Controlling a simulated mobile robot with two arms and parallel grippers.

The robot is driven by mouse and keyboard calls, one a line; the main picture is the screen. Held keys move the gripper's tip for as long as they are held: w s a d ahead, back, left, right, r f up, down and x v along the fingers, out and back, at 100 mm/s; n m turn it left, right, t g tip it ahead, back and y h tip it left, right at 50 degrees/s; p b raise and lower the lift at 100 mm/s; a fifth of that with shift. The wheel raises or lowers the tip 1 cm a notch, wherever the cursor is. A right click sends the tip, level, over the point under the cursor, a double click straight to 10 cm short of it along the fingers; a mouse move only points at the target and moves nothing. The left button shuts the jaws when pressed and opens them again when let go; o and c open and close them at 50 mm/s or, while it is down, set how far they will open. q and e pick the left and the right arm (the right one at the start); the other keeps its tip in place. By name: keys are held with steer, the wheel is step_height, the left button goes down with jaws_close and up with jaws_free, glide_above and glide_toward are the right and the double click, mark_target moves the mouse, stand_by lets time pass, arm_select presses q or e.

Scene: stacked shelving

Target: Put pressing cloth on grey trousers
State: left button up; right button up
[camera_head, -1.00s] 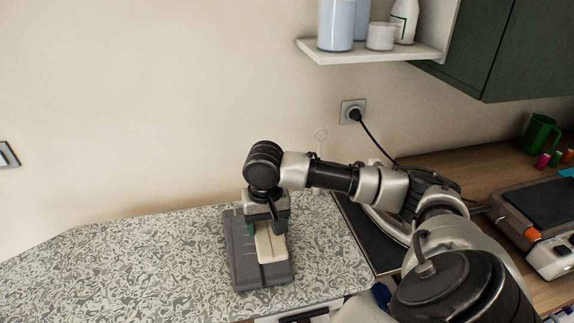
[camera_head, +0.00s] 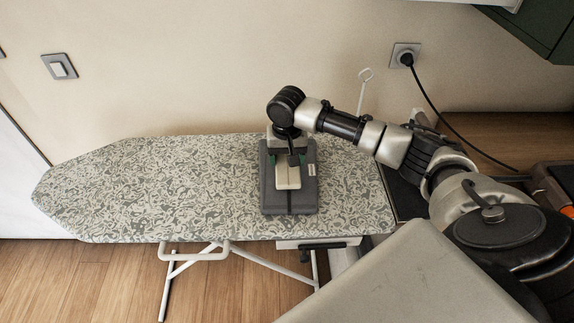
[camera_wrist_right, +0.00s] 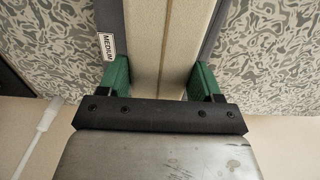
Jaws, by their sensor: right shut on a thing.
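The cream pressing cloth (camera_head: 287,183) is a narrow folded strip with a seam along it. The grey trousers (camera_head: 306,192) are a dark folded stack on the ironing board, with a "MEDIUM" label. My right gripper (camera_head: 287,161) points down over them, shut on the cloth. In the right wrist view, the green fingers of the gripper (camera_wrist_right: 160,82) flank the cloth (camera_wrist_right: 158,35), and the trousers (camera_wrist_right: 108,15) show on both sides of it. The cloth is over the middle of the trousers; whether it touches them I cannot tell. My left gripper is out of view.
The patterned ironing board (camera_head: 150,190) is clear to the left of the trousers. A black cord runs from the wall socket (camera_head: 405,54) down behind my right arm. A wooden counter (camera_head: 480,135) stands at the right, and a wall switch (camera_head: 60,66) is at the left.

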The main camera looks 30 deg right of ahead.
steer(key=shift+f+p, duration=0.45)
steer(key=shift+f, duration=1.6)
steer(key=o, duration=0.9)
steer(key=shift+f, duration=0.15)
step_height(320, 180, up, 12)
steer(key=shift+r+b, duration=0.2)
steer(key=shift+b, duration=0.85)
